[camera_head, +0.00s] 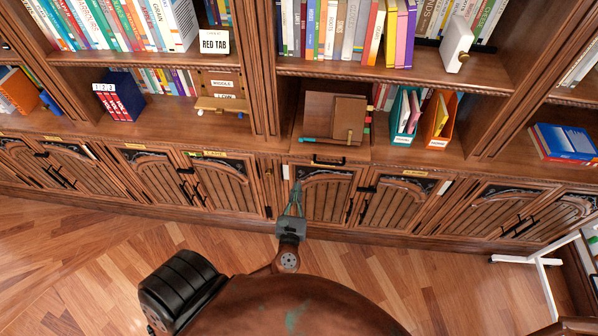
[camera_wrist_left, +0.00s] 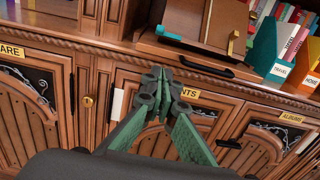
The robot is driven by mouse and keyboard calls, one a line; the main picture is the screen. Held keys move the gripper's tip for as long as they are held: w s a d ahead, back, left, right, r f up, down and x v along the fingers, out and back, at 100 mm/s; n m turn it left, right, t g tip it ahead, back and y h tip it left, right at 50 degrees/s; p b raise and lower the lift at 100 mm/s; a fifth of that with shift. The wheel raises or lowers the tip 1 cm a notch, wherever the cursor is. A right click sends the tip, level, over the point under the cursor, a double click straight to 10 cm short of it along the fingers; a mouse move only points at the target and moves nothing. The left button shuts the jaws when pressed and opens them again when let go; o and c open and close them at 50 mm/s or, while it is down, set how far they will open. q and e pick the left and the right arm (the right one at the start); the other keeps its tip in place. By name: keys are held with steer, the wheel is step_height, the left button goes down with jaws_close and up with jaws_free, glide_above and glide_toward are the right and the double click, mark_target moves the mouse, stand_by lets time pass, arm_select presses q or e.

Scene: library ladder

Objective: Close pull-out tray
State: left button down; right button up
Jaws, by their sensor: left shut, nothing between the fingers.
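The pull-out tray (camera_head: 345,155) is a wooden board with a black handle (camera_head: 328,161) on its front edge. It sits at counter height in the middle bookcase and juts a little past the shelf edge. It also shows in the left wrist view (camera_wrist_left: 150,45), with the handle (camera_wrist_left: 194,67) right of my fingertips. My left gripper (camera_head: 297,184) has green fingers and is shut and empty. It is just below and left of the handle, in front of the cabinet doors. In the left wrist view the shut fingertips (camera_wrist_left: 157,74) are below the tray's front. I cannot tell whether they touch anything.
A wooden stand (camera_head: 333,117) rests on the tray. Teal (camera_head: 405,115) and orange (camera_head: 438,118) file holders stand to its right. Carved cabinet doors (camera_head: 325,195) are below. The wood floor in front is clear, with a white frame (camera_head: 540,262) at the right.

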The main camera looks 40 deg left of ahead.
mark_target(302, 153)
arm_select(q)
steer(key=x, duration=1.3)
steer(key=shift+w+a, duration=0.1)
steer(key=shift+w, duration=0.15)
arm_select(e)
steer(key=shift+s+a+f, duration=0.15)
steer(key=shift+s+f, duration=0.05)
steer(key=shift+s, duration=0.2)
